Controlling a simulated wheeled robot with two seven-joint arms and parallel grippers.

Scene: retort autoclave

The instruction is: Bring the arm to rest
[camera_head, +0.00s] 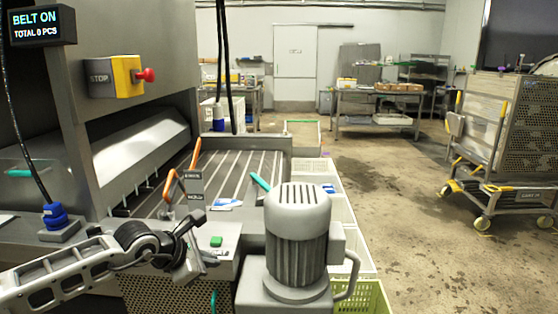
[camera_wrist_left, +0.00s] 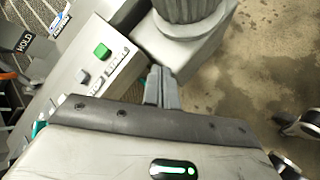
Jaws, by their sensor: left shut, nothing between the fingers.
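My left arm (camera_head: 90,268) reaches in from the left edge in the head view. It ends in my left gripper (camera_head: 208,258), low beside the control panel at the near end of the conveyor. In the left wrist view the two fingers of the left gripper (camera_wrist_left: 162,88) are together and hold nothing. They point at the gap between the button panel (camera_wrist_left: 122,62) and the motor's base. The green button (camera_wrist_left: 101,50) and a grey button (camera_wrist_left: 83,76) are left of the fingers and apart from them. My right gripper is not in view.
A grey motor (camera_head: 297,235) stands close right of the gripper. Behind are the slatted conveyor (camera_head: 235,170), an orange lever (camera_head: 190,170) and a HOLD sign (camera_head: 195,192). A yellow STOP box (camera_head: 115,76) is above. A display (camera_head: 40,25) reads BELT ON. Floor at right is clear before a trolley (camera_head: 500,125).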

